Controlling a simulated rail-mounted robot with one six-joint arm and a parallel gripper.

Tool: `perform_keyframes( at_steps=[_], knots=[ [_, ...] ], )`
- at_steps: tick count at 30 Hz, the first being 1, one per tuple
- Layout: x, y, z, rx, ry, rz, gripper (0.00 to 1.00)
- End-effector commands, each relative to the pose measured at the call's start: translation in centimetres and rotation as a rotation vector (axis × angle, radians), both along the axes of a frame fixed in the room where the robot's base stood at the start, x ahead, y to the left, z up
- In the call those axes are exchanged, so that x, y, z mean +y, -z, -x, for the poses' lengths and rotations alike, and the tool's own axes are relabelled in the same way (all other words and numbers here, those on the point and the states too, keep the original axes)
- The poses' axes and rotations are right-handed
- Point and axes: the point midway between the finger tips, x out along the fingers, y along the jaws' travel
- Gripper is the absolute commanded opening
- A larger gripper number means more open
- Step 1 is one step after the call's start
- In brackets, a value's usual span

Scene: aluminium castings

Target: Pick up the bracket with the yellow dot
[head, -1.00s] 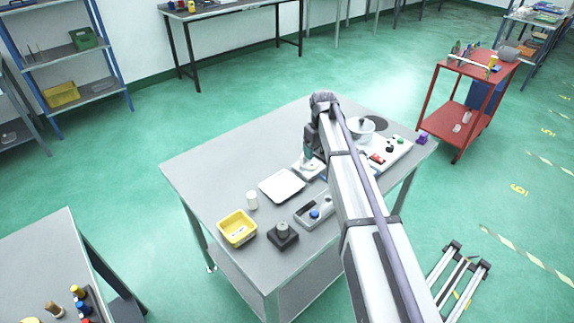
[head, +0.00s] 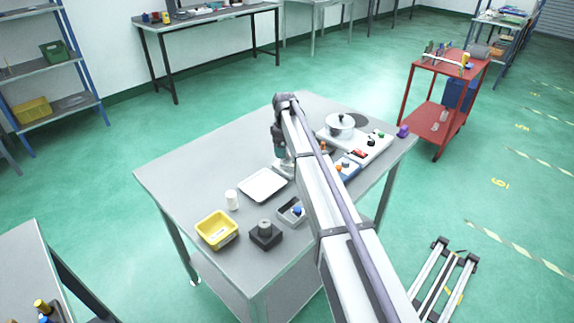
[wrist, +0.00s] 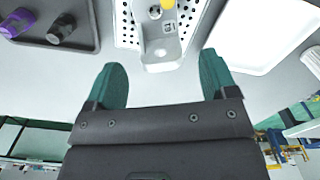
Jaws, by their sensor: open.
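The bracket (wrist: 162,42) is a pale grey metal casting with a small printed label. The yellow dot (wrist: 168,4) on it shows at the top edge of the wrist view, where the bracket is cut off. It lies on a white perforated plate (wrist: 127,30). My gripper (wrist: 162,60) has teal fingers, spread open and empty. The fingertips are at either side of the bracket's near end, with a visible gap on both sides; I cannot tell their height above it. In the head view my gripper (head: 279,150) is low over the grey table, and my arm hides much around it.
A white tray (head: 263,184) lies beside the plate, with a white cylinder (head: 231,200) and yellow bin (head: 217,230) nearer. A dark block (head: 265,236) stands near the front. A lidded pot (head: 340,124) is at the back right. The table's back left is clear.

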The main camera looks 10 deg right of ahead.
Motion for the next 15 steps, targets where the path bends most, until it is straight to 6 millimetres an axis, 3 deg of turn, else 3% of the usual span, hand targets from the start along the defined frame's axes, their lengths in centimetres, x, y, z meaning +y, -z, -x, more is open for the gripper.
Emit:
perform_keyframes(
  at_steps=[1,5,12,15],
  knots=[
    [0.1,2.1,0.0,0.0,0.0,0.0,0.79],
    [0.2,4.3,0.0,0.001,0.0,-0.001,0.79],
    [0.2,4.0,0.0,0.001,0.001,-0.001,0.79],
    [0.2,4.0,0.0,0.001,0.001,-0.001,0.7]
  ],
)
